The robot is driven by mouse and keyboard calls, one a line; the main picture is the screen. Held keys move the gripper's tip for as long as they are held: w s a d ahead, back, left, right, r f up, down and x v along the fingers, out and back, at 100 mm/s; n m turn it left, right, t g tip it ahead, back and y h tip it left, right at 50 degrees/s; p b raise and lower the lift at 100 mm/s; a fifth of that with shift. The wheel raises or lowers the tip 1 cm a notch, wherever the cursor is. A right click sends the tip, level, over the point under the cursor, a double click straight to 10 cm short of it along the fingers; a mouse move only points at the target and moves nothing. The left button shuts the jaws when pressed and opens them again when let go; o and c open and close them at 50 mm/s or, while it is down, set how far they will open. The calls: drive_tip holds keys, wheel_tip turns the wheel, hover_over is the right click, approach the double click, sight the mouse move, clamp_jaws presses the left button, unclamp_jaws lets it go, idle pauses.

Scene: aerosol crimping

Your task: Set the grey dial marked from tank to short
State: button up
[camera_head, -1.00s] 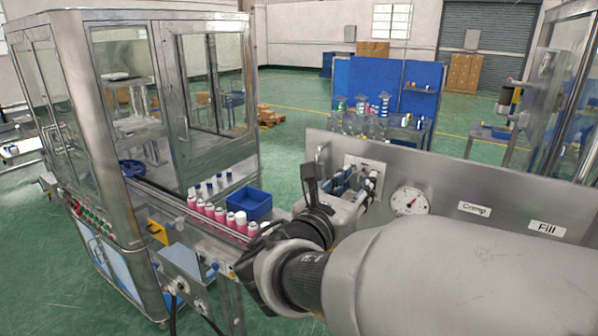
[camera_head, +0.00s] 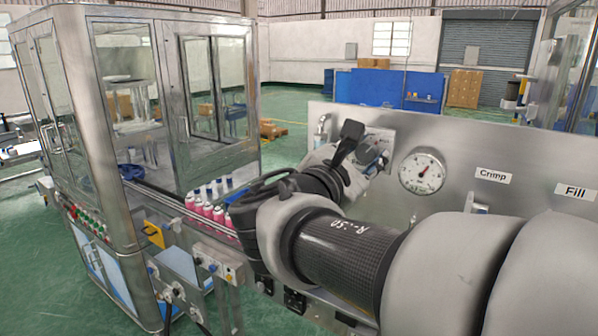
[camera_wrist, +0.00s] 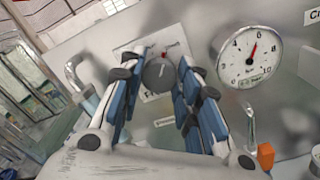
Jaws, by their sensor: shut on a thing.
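The grey dial (camera_wrist: 157,76) is a round knob on a light label plate (camera_wrist: 126,52) fixed to the steel panel. In the wrist view a pale line runs across its face and a small red mark shows just above it. The lettering on the plate is mostly hidden by the fingers and too blurred to read. My gripper (camera_wrist: 160,68) has its blue-padded fingers on either side of the dial, shut on it. In the head view my gripper (camera_head: 372,165) is at the panel, and my wrist and fingers hide most of the dial.
A round gauge (camera_head: 422,172) sits right of the dial, with Crimp (camera_head: 493,176) and Fill (camera_head: 575,191) labels beyond. A metal hook-shaped pipe (camera_wrist: 76,68) is left of the dial. Pink cans (camera_head: 208,210) line the conveyor. A glazed machine cabinet (camera_head: 150,100) stands at left.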

drive_tip(key=shift+f+m+b, duration=0.1)
drive_tip(key=shift+m+b, duration=0.8)
drive_tip(key=shift+b, duration=0.15)
drive_tip(key=o, duration=1.1)
drive_tip(key=shift+c, duration=0.2)
drive_tip(key=v, duration=1.2)
